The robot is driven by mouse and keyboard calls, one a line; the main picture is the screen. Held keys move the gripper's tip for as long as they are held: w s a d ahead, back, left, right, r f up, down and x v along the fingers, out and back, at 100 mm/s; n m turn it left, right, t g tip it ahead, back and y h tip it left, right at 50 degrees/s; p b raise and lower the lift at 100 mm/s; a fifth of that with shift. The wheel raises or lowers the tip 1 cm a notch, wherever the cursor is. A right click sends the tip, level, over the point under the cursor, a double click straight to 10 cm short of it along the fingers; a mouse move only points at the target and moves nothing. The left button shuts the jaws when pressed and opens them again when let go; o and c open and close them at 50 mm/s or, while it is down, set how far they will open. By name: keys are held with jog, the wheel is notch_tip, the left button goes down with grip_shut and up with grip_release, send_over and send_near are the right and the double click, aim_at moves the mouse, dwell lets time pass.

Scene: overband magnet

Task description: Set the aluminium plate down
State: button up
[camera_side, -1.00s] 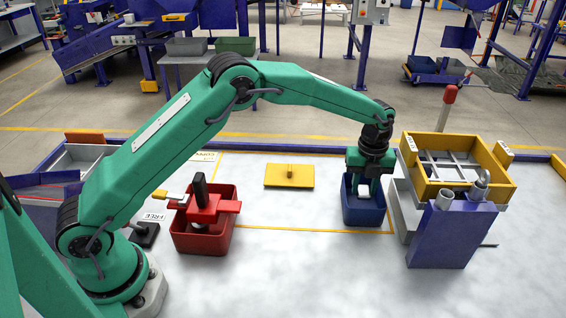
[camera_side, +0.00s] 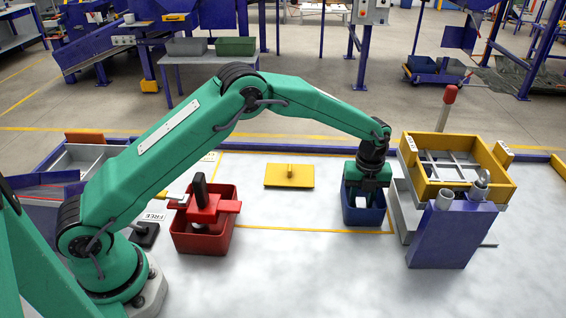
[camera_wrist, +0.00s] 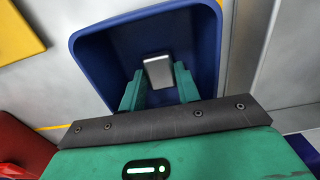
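The aluminium plate (camera_wrist: 158,72) is a small pale grey block. It sits between the two green fingers of my gripper (camera_wrist: 160,80), which look closed against its sides. In the side view the plate (camera_side: 361,203) shows as a light patch inside the blue bin (camera_side: 363,217). My gripper (camera_side: 362,195) points down into that bin, its fingers below the rim. The bin (camera_wrist: 88,55) surrounds the fingers and plate in the wrist view. I cannot tell whether the plate touches the bin's floor.
A red bin (camera_side: 203,240) with a red fixture stands left. A yellow plate with a knob (camera_side: 289,176) lies between the bins. A yellow tray (camera_side: 480,193) and a purple block (camera_side: 443,240) stand right of the blue bin. The white table front is clear.

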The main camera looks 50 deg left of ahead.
aim_at(361, 202)
jog(key=o, duration=0.4)
jog(key=shift+r, duration=0.15)
notch_tip(361, 202, up, 12)
dwell(0.6)
dwell(0.5)
